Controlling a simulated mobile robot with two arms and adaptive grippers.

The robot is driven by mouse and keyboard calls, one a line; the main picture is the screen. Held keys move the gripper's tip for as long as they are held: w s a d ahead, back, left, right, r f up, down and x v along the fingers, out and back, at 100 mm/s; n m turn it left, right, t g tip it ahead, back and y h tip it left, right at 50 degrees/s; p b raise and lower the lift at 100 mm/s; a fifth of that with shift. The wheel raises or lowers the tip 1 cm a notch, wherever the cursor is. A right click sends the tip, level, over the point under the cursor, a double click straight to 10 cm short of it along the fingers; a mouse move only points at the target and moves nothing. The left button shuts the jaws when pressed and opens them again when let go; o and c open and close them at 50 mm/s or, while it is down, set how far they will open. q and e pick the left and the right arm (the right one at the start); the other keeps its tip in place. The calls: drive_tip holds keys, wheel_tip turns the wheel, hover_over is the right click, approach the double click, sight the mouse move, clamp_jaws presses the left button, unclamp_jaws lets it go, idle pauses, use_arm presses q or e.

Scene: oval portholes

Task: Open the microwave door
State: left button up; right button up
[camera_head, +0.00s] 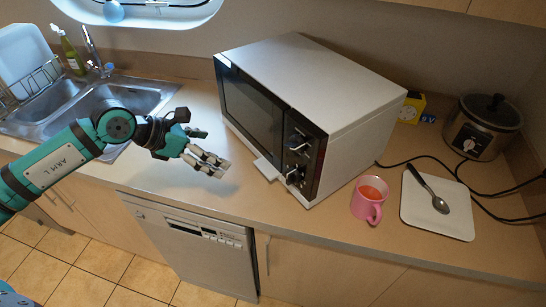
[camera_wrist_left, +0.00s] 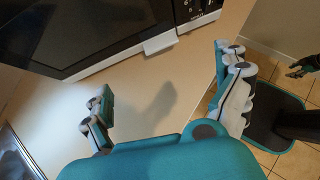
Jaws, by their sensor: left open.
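The microwave (camera_head: 310,90) is a white box with a dark front, standing on the counter with its door (camera_head: 252,110) shut. A pale handle (camera_head: 268,169) juts out near the lower edge of the door; it also shows in the left wrist view (camera_wrist_left: 160,45). My left gripper (camera_head: 212,150) is open and empty above the counter, in front of the door and apart from the handle. In the left wrist view its two fingers (camera_wrist_left: 165,92) are spread wide, with bare counter between them. My right gripper (camera_wrist_left: 298,72) seems to show small at the right edge of the wrist view.
A pink mug (camera_head: 369,200) and a white plate (camera_head: 437,205) with a spoon are right of the microwave. A slow cooker (camera_head: 482,127) and black cables lie behind. The sink (camera_head: 105,105) is at left, a dishwasher (camera_head: 195,245) below the counter.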

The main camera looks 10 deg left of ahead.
use_arm(q)
drive_tip(key=p, duration=0.5)
approach(263, 169)
drive_tip(key=x, duration=0.7)
drive_tip(key=shift+w+d+r, duration=0.1)
drive_tip(key=shift+d, duration=0.05)
drive_tip(key=shift+w+d+f, duration=0.15)
drive_tip(key=shift+w+f, duration=0.05)
drive_tip(key=shift+f, duration=0.15)
drive_tip(key=shift+c, duration=1.4)
drive_tip(key=c, duration=1.3)
drive_tip(key=shift+c, duration=0.6)
